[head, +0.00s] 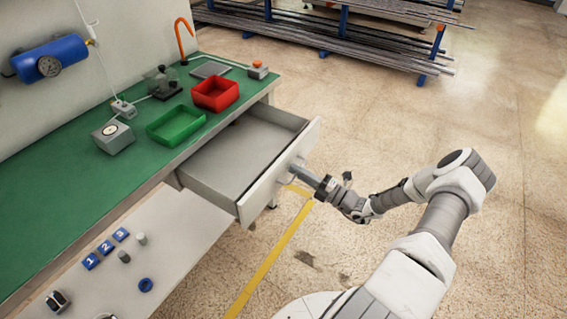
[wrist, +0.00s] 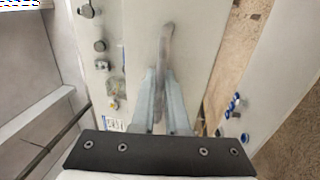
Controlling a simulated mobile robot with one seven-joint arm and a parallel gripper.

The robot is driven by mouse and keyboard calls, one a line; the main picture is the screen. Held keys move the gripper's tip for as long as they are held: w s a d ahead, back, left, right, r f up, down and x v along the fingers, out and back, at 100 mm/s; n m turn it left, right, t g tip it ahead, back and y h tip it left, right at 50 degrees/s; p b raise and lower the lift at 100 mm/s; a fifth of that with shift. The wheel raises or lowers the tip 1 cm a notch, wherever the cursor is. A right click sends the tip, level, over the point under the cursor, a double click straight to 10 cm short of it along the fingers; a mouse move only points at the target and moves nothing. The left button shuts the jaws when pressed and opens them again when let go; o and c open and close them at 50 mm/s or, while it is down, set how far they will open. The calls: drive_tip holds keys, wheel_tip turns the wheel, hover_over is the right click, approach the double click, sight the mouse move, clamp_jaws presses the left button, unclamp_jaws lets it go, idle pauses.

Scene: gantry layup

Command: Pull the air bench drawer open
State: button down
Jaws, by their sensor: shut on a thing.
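The air bench drawer (head: 228,160) is pulled out from under the green-topped bench (head: 62,190), and its empty grey inside shows in the head view. My gripper (head: 300,172) is at the outer side of the drawer's front panel, shut on the drawer handle. In the wrist view the two fingers of my gripper (wrist: 160,95) close around the handle bar (wrist: 166,45), which stands out from the pale front panel (wrist: 190,90). In the head view the handle is mostly hidden by the fingers.
A green tray (head: 175,125), a red tray (head: 215,93) and a gauge box (head: 113,137) stand on the bench. A lower shelf (head: 180,225) holds small parts and numbered blue blocks. A rack of long bars (head: 330,35) stands at the back.

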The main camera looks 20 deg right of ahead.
drive_tip(key=shift+v, duration=0.9)
drive_tip(key=shift+r, duration=0.1)
drive_tip(key=c, duration=1.2)
unclamp_jaws()
drive_tip(key=v, duration=1.7)
drive_tip(key=shift+s+d, duration=0.15)
drive_tip(key=shift+r, duration=0.15)
